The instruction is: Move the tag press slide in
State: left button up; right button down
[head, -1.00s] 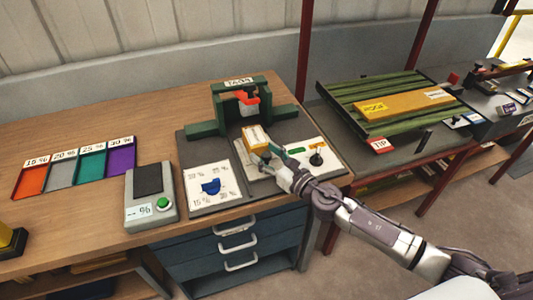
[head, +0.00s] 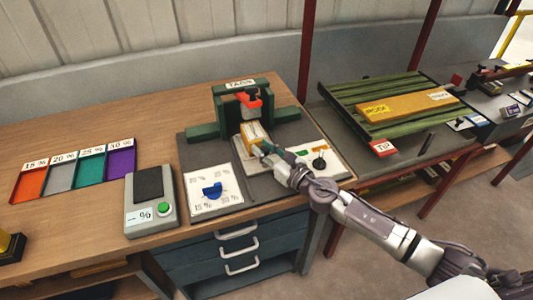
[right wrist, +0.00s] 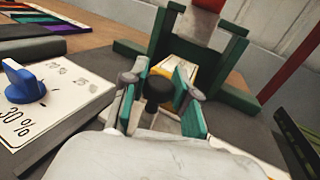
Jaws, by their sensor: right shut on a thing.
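The tag press is a green frame (head: 240,112) under a TAGS sign, with a red and grey press head (head: 250,101). Its slide (head: 253,131), a yellow block with a pale top, sits low at the front of the frame, partly hidden by my gripper. In the right wrist view the slide (right wrist: 181,72) shows beyond the fingers, in the frame's opening. My right gripper (head: 266,151) is at the slide's near end. In the right wrist view its teal fingers (right wrist: 158,98) are shut on a black knob (right wrist: 158,90). My left gripper is not in view.
A plate with a blue dial (head: 212,190) lies left of the slide. A grey meter with a green button (head: 163,209) stands further left, near coloured trays (head: 75,173). A panel with a black knob (head: 319,162) is right of my gripper. A green-slatted rack (head: 385,98) stands on the right.

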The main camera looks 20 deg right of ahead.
jog(key=shift+w, duration=0.45)
jog(key=shift+r, duration=0.1)
jog(key=c, duration=0.8)
grip_release()
jog(key=shift+s, duration=0.1)
jog(key=shift+c, duration=0.2)
jog(key=shift+s+d, duration=0.15)
jog(key=shift+s, duration=0.15)
jog(key=v, duration=1.1)
jog(key=shift+s+d, duration=0.15)
jog(key=shift+s, duration=0.05)
